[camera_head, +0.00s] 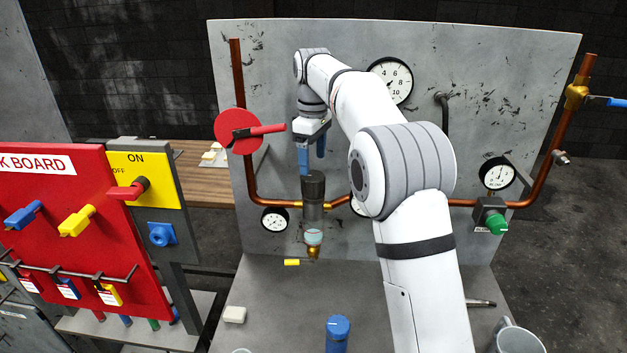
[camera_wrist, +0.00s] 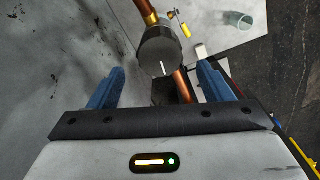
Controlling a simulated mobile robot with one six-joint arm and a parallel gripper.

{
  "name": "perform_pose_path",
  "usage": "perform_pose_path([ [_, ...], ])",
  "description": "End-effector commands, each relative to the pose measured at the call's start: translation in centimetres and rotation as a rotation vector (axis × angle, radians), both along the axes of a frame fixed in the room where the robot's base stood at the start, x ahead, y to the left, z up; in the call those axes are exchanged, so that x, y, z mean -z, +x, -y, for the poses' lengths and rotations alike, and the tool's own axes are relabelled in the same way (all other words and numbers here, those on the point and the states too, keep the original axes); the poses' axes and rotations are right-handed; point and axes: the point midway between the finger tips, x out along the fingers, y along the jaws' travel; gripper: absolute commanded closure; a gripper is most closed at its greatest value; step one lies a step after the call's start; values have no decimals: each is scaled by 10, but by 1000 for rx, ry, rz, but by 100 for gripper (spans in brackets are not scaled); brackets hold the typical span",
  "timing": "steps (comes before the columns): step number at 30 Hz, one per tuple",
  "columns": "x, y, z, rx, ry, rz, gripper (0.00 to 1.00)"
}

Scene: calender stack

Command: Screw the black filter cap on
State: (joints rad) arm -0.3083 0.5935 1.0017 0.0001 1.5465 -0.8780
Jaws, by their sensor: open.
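The black filter cap (camera_head: 314,187) sits upright on top of the filter housing (camera_head: 312,215), in line with the copper pipe. I cannot tell how far it is threaded on. In the wrist view the cap (camera_wrist: 163,50) shows its round dark top, between and beyond the fingers. My gripper (camera_head: 312,158) points down just above the cap, with its blue fingers apart. In the wrist view my gripper (camera_wrist: 160,70) is open, with nothing between the fingertips that looks held.
A red valve disc (camera_head: 238,132) with a lever is close to the left of my gripper. A gauge (camera_head: 275,220) is left of the filter.

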Motion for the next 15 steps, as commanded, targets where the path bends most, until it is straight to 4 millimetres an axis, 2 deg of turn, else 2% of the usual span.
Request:
perform_pose_path([
  [5, 3, 0, 0, -218, 0, -1, 27],
  [6, 11, 0, 0, -209, 0, -1, 27],
  [15, 47, 0, 0, -205, 0, -1, 27],
])
